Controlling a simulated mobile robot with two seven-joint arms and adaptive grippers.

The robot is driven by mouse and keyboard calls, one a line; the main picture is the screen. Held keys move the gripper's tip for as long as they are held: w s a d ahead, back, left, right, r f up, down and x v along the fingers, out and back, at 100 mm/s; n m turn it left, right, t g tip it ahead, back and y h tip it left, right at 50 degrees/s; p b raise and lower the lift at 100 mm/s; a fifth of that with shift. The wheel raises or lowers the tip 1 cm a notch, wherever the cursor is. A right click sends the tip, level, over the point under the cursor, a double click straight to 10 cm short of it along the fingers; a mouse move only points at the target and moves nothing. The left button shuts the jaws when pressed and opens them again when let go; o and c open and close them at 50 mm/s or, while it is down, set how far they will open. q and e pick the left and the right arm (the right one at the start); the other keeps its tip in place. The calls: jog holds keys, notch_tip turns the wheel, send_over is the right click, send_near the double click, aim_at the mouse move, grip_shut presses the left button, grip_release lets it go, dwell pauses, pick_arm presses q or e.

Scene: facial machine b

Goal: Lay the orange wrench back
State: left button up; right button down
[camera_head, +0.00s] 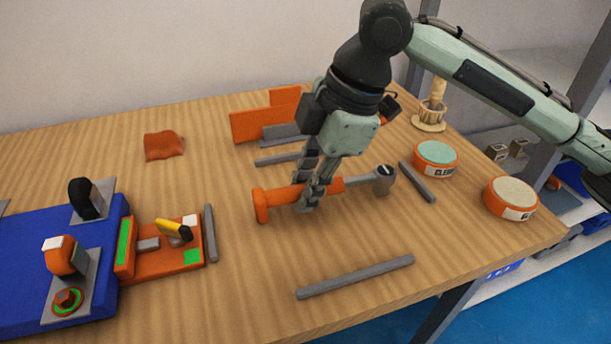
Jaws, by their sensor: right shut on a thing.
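The orange wrench (280,196) lies roughly level, with an orange head at its left end and a grey end with a dark round part at the right. My right gripper (308,204) points down over the middle of the wrench and is shut on its handle. The fingers cover part of the handle. I cannot tell whether the wrench touches the wooden table (235,300) or hangs just above it. My left gripper is not in view.
Grey bars (355,277) lie in front, right and left of the wrench. Orange blocks (262,122) stand behind. A blue base (30,290) and orange fixture (165,250) are at left. Two round tins (436,160) and a wooden stand (430,117) are at right. An orange cloth (164,145) lies back left.

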jog(key=shift+f, duration=0.4)
dwell(0.4)
jog(key=c, duration=1.3)
grip_release()
